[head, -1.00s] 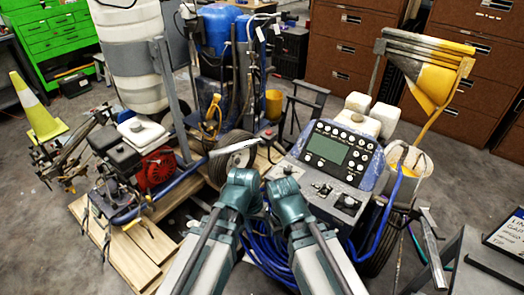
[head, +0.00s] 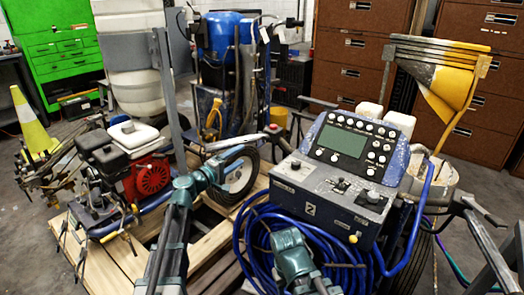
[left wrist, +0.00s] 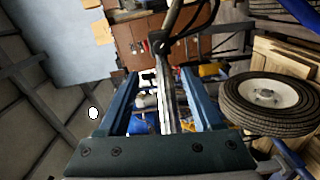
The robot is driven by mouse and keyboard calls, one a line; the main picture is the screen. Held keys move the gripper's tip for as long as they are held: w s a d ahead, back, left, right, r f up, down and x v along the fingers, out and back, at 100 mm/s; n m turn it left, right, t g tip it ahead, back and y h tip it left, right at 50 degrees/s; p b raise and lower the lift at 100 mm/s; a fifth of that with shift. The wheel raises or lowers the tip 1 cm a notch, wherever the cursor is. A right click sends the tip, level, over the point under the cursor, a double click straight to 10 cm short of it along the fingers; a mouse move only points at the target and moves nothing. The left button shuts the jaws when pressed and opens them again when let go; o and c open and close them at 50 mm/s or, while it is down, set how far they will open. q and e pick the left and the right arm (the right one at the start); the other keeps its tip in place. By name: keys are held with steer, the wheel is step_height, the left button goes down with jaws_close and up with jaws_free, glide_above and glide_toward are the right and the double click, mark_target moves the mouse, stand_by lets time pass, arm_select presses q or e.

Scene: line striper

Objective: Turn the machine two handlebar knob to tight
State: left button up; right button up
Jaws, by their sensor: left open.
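Machine two (head: 313,209), with a "2" on its grey control box, stands right of centre in the head view. Its grey handlebar (head: 236,142) reaches left from the box, with a small reddish knob (head: 272,129) near its inner end. My left gripper (head: 226,163) is just below the handlebar, in front of a wheel. In the left wrist view its two blue fingers (left wrist: 158,80) are apart, with a grey metal bar (left wrist: 167,105) showing between them; I cannot tell whether they touch it. My right arm's teal wrist shows low in the middle; its fingers are hidden.
A coiled blue hose (head: 300,230) hangs below the control box. A white-hubbed wheel (head: 241,176) stands close by my left gripper and also shows in the left wrist view (left wrist: 295,118). A red engine (head: 150,178) sits on a wooden pallet (head: 110,262) at left.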

mark_target(264, 140)
arm_select(q)
steer(key=x, duration=1.3)
steer(key=shift+w+d, duration=0.25)
steer(key=shift+w, duration=0.1)
jaws_close()
